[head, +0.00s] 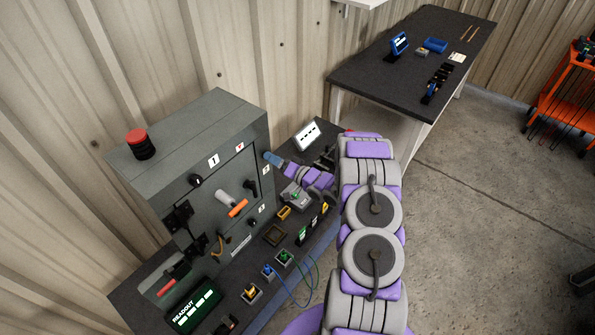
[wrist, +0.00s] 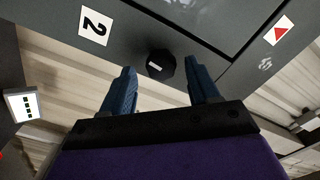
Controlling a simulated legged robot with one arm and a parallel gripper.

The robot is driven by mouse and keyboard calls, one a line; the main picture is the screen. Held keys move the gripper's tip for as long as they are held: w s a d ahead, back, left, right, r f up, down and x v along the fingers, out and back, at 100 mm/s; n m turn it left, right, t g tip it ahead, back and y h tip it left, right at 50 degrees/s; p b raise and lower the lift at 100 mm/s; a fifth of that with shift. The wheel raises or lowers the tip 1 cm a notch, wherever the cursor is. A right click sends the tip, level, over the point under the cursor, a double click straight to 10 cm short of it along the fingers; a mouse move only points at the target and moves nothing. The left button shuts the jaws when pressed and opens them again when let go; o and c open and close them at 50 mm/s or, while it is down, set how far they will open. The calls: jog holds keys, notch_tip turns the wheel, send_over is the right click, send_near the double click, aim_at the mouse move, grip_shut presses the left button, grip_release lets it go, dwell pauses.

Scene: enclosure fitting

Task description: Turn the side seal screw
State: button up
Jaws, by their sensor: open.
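The grey enclosure (head: 195,135) stands on the dark bench against the wall, its front door facing me. In the wrist view, a dark round screw head (wrist: 160,64) with a short white mark sits on a grey face of the enclosure (wrist: 195,22). A "2" label (wrist: 94,28) is left of it and a red triangle label (wrist: 278,31) is right of it. My gripper (wrist: 162,70) is open, its blue fingers on either side of the screw, with visible gaps. In the head view, my gripper (head: 272,159) is at the enclosure's right edge, and that side is hidden.
Small switch boxes (head: 284,257) with cables and a green readout (head: 195,309) line the bench front. A white-faced panel (head: 307,135) stands behind my wrist. A red button (head: 139,144) tops the enclosure. A second table (head: 410,70) stands at the back right; the floor between is clear.

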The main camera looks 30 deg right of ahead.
jog(key=v, duration=1.6)
jog(key=shift+d+b, duration=0.2)
jog(key=shift+b, duration=0.2)
jog(key=shift+w, duration=0.1)
